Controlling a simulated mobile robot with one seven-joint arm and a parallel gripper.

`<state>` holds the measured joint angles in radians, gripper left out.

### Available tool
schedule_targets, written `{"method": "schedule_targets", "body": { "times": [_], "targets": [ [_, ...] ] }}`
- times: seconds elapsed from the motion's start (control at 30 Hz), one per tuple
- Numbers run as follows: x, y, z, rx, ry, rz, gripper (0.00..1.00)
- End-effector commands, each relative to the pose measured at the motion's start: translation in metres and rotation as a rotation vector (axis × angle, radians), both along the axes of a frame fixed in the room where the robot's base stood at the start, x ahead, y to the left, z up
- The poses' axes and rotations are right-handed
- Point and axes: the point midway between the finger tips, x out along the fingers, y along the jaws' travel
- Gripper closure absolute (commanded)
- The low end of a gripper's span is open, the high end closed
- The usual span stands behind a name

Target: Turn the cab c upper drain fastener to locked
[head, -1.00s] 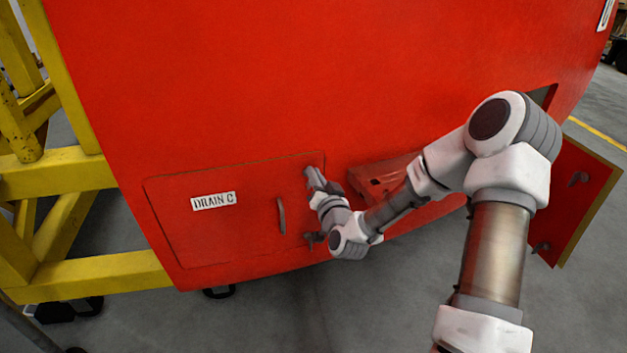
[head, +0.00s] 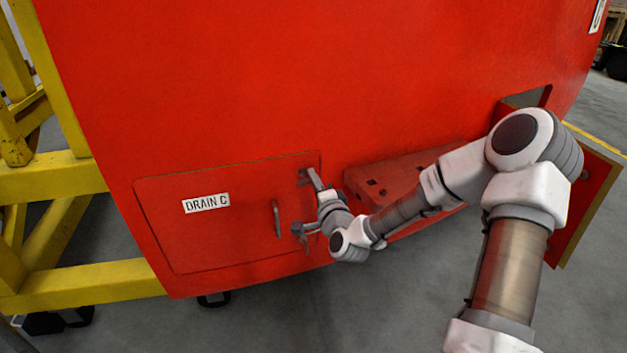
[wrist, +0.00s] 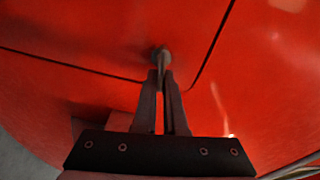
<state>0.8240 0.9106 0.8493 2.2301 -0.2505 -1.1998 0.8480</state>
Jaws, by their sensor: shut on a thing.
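The red drain hatch (head: 220,240) carries a white "DRAIN C" label (head: 206,203) and looks closed in the body side. The upper drain fastener (head: 304,177) sits near the hatch's upper right corner, mostly hidden by my gripper in the head view. In the wrist view the fastener (wrist: 160,56) is a small grey knob by the panel seam, with its stem between my fingertips. My gripper (head: 316,180) is shut on it; the fingers also show in the wrist view (wrist: 161,80). Whether the fastener is locked cannot be told.
A lower fastener (head: 299,229) and a grey hatch handle (head: 277,218) are close by on the left. An open red door (head: 590,195) stands at the right. Yellow framing (head: 85,283) is at the left.

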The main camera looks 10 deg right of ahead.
Motion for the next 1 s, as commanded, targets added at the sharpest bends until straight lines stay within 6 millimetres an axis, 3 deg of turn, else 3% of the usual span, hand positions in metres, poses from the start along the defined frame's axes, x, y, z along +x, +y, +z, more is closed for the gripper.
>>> {"method": "schedule_targets", "body": {
  "times": [0.4,0.9,0.93,1.0],
  "targets": [
    [0.0001,-0.0006,-0.0029,0.161,0.012,-0.001,1.00],
    [0.0000,-0.0004,-0.0034,0.176,0.014,0.000,1.00],
    [0.0000,-0.0004,-0.0034,0.176,0.014,0.000,0.88],
    [0.0000,-0.0004,-0.0034,0.175,0.014,0.000,0.75]
  ]
}}
